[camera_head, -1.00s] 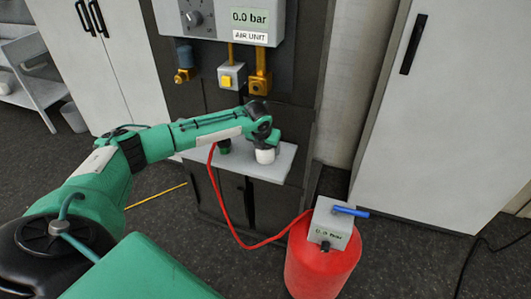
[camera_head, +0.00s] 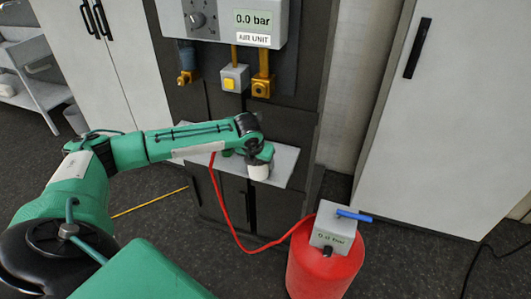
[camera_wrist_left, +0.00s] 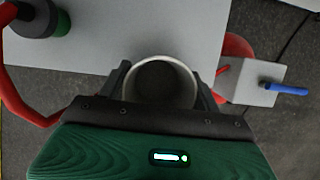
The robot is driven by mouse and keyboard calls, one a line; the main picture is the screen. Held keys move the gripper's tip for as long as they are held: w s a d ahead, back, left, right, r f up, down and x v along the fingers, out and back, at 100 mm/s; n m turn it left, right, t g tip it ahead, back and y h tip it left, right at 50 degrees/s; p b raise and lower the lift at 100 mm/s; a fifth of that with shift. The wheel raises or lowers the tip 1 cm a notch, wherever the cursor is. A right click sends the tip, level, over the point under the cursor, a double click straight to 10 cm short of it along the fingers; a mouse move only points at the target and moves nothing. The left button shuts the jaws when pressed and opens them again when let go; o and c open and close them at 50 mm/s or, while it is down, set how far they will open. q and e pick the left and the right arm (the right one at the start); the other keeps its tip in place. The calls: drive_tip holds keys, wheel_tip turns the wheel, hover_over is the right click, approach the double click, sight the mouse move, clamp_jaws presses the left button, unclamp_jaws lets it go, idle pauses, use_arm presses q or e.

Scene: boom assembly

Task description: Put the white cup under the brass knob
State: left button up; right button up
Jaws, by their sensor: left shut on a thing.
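The white cup (camera_head: 259,172) is upright at the front edge of the grey shelf (camera_head: 284,163). My left gripper (camera_head: 258,161) is shut on it. In the left wrist view the cup (camera_wrist_left: 160,84) shows its round, empty mouth between the two fingers and overlaps the shelf edge. I cannot tell whether its base touches the shelf. A brass knob (camera_head: 186,79) hangs below a blue bowl on the air unit, up and left of the cup. A second brass fitting (camera_head: 262,88) is to the right. My right gripper is not in view.
A red tank (camera_head: 325,270) with a grey gauge box (camera_head: 334,228) and blue handle (camera_head: 354,216) stands at the front right. A red hose (camera_head: 232,226) runs from it to a green-and-black fitting (camera_wrist_left: 40,20) on the shelf.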

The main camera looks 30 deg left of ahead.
use_arm(q)
drive_tip(key=s+d, duration=0.2)
drive_tip(key=s, duration=0.7)
drive_tip(key=shift+s+b, duration=0.3)
drive_tip(key=shift+b, duration=0.05)
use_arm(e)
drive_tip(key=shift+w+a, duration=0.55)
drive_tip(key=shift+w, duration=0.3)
use_arm(q)
drive_tip(key=shift+d, duration=0.1)
drive_tip(key=s+d+r+n+g+p, duration=0.1)
drive_tip(key=d+n, duration=0.4)
drive_tip(key=n, duration=0.6)
drive_tip(key=s+d+r+n+g+p, duration=0.2)
drive_tip(key=d+r+n+g, duration=0.3)
drive_tip(key=n, duration=0.6)
drive_tip(key=s+d+r+n+g+h+p, duration=0.1)
drive_tip(key=s+d+r+n+g+p, duration=0.1)
drive_tip(key=d+n, duration=0.5)
drive_tip(key=shift+s+d+r+n+g, duration=0.35)
drive_tip(key=shift+s+r+n, duration=0.35)
drive_tip(key=shift+n, duration=1.6)
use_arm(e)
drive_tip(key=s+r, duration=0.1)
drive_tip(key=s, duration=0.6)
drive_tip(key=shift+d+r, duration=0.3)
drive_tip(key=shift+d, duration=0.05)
